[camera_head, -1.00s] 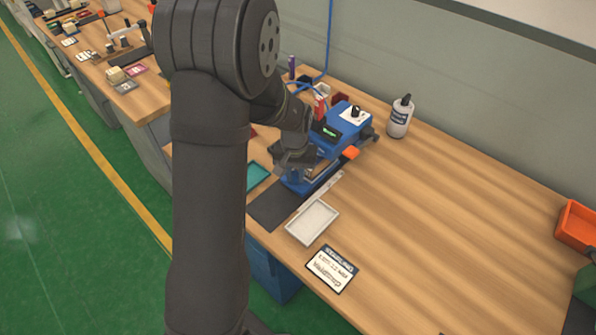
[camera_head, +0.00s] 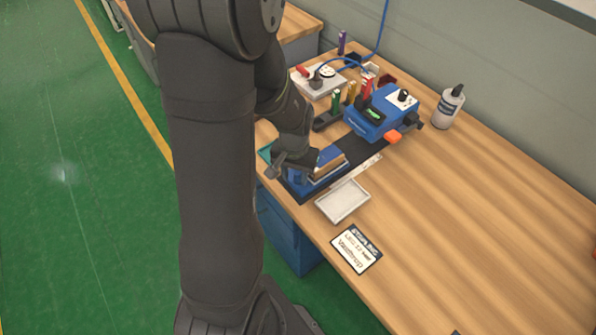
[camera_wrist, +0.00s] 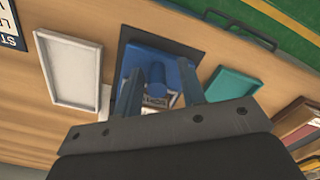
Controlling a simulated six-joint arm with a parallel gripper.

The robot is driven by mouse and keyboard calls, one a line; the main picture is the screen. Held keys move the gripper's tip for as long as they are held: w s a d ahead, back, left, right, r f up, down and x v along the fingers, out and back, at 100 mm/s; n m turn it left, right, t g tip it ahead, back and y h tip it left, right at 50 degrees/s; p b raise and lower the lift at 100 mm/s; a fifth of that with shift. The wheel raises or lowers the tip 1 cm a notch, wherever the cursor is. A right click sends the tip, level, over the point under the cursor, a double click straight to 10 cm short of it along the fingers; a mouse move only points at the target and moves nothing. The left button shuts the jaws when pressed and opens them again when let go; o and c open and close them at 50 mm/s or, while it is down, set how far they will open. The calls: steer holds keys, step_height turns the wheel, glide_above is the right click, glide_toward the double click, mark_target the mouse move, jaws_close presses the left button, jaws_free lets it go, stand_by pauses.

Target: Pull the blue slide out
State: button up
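The blue slide (camera_head: 322,179) sits at the front end of a dark base strip (camera_head: 362,148), toward the table's front edge. A bare stretch of strip separates it from the blue machine (camera_head: 377,117). A tan and dark piece (camera_head: 328,158) lies on the slide. My gripper (camera_head: 290,166) is at the slide's front end. The wrist view also shows the blue slide (camera_wrist: 150,54); exact finger contact is partly hidden.
A white tray (camera_head: 343,201) lies just right of the slide, with a label card (camera_head: 356,249) nearer the front. A teal tray (camera_wrist: 232,85) is on its other side. A bottle (camera_head: 448,106) stands at the back right.

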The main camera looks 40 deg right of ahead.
steer(key=shift+d, duration=0.15)
steer(key=shift+r, duration=0.1)
steer(key=shift+r, duration=0.2)
step_height(320, 180, up, 17)
stand_by(0.4)
steer(key=shift+f, duration=0.25)
step_height(320, 180, down, 17)
steer(key=shift+f, duration=0.1)
stand_by(0.8)
